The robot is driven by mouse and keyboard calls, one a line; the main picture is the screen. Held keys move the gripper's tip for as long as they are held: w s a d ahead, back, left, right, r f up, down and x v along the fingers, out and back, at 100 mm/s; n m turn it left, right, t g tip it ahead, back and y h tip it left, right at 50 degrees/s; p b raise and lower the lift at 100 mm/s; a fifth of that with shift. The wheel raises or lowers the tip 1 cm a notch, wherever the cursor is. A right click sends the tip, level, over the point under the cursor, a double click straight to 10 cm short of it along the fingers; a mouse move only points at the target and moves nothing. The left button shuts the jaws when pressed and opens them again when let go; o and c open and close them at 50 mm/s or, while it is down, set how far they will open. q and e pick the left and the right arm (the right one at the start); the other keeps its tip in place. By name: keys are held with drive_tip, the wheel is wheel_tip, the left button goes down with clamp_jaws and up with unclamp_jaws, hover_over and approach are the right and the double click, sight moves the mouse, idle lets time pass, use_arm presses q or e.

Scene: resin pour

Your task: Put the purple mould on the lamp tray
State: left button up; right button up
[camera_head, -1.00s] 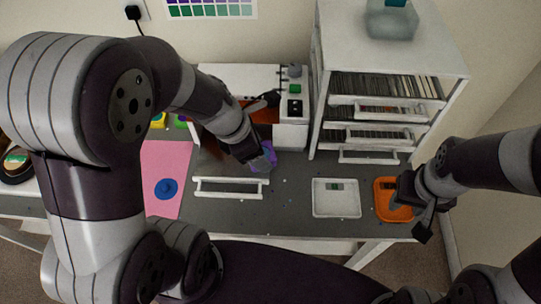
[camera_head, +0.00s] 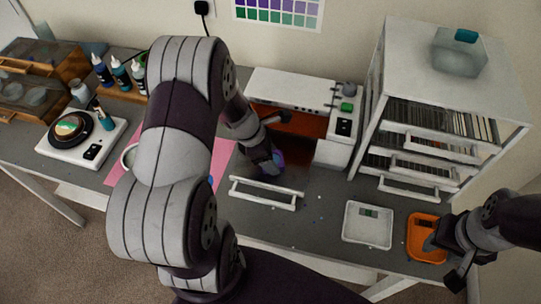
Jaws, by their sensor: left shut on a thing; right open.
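The purple mould (camera_head: 278,158) shows only in part behind the fingers of my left gripper (camera_head: 266,168). My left gripper is shut on it, in front of the white lamp unit (camera_head: 293,90) with its orange-brown interior. A white tray frame with a handle (camera_head: 264,194) sits on the bench in front of the lamp unit, and I take it to be the lamp tray. Whether the mould touches the tray's surface I cannot tell. My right gripper (camera_head: 443,252) is open at the orange tray (camera_head: 424,228) on the right.
A white tray (camera_head: 368,225) lies left of the orange one. A white shelf unit (camera_head: 437,110) with drawers stands at the back right. A turntable-like device (camera_head: 68,128) and several bottles (camera_head: 121,75) are at the left. A pink mat (camera_head: 224,152) lies partly behind my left arm.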

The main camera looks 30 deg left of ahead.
use_arm(q)
drive_tip(key=shift+d+f, duration=0.1)
drive_tip(key=shift+d, duration=0.05)
drive_tip(key=o, duration=1.1)
drive_tip(key=shift+c, duration=0.2)
drive_tip(key=shift+r, duration=0.45)
drive_tip(key=v, duration=1.1)
drive_tip(key=s+d+m+y, duration=0.1)
drive_tip(key=s+d+m, duration=0.2)
drive_tip(key=m, duration=0.9)
drive_tip(key=s+d+m+g+y, duration=0.1)
drive_tip(key=d+m, duration=0.5)
drive_tip(key=m, duration=0.7)
drive_tip(key=shift+s+f+m+y, duration=0.25)
drive_tip(key=shift+s+y, duration=0.55)
drive_tip(key=shift+s, duration=0.45)
